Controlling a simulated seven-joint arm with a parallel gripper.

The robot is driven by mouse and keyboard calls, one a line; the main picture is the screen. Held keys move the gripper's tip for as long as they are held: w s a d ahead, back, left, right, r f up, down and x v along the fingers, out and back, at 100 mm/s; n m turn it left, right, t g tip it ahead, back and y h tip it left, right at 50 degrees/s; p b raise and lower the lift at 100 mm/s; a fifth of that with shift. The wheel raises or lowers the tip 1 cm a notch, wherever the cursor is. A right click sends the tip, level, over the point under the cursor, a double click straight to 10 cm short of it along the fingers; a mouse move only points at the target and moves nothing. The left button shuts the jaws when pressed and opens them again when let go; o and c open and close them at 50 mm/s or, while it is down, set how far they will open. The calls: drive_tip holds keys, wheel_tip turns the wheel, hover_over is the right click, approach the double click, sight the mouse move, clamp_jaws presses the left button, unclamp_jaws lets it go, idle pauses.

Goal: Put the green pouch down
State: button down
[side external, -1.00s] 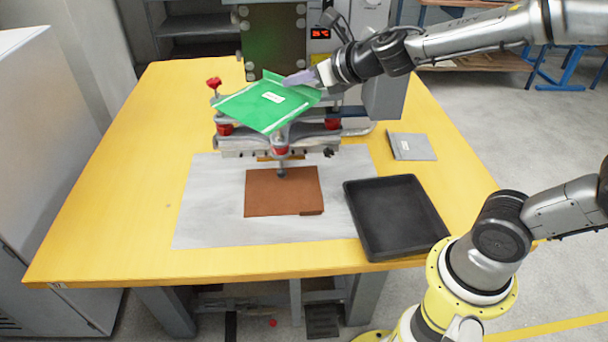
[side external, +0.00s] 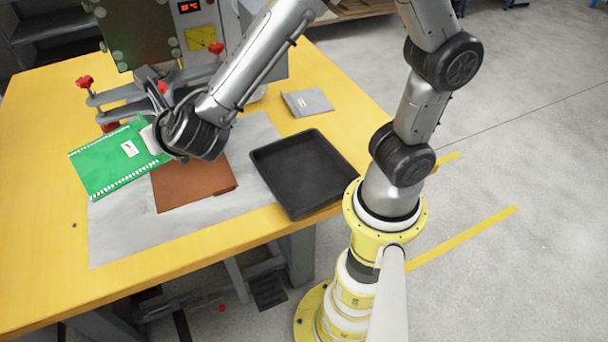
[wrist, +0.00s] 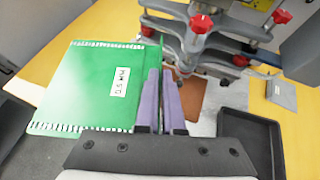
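The green pouch (side external: 118,162), with a white label and white stitched edges, is at the left in the side view, beside the brown pad (side external: 190,184). It also shows large and flat in the wrist view (wrist: 85,85). My gripper (side external: 148,138) is at the pouch's right edge. In the wrist view its two purple fingers (wrist: 165,105) are close together with that edge between them. The pouch overlaps the grey sheet (side external: 112,232) and yellow table in the picture; I cannot tell whether it touches them.
The welding press (side external: 150,90) with red knobs stands just behind the pouch and gripper. A black tray (side external: 305,172) lies right of the brown pad, and a grey pouch (side external: 307,102) lies behind the tray. The yellow table (side external: 35,240) is clear at the front left.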

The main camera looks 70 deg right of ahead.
drive_tip(key=s+a+f+m+g+h, duration=0.3)
drive_tip(key=s+f+m+h, duration=0.1)
drive_tip(key=f+m, duration=0.15)
drive_tip(key=m+g+h, duration=0.3)
drive_tip(key=m+g, duration=0.8)
drive_tip(key=g, duration=0.1)
hover_over(323, 191)
drive_tip(key=shift+n, duration=0.25)
wheel_tip(323, 191, down, 17)
drive_tip(key=shift+y, duration=0.3)
drive_tip(key=shift+f, duration=2.25)
drive_tip(key=shift+f, duration=0.65)
drive_tip(key=c, duration=1)
unclamp_jaws()
drive_tip(key=shift+c, duration=0.2)
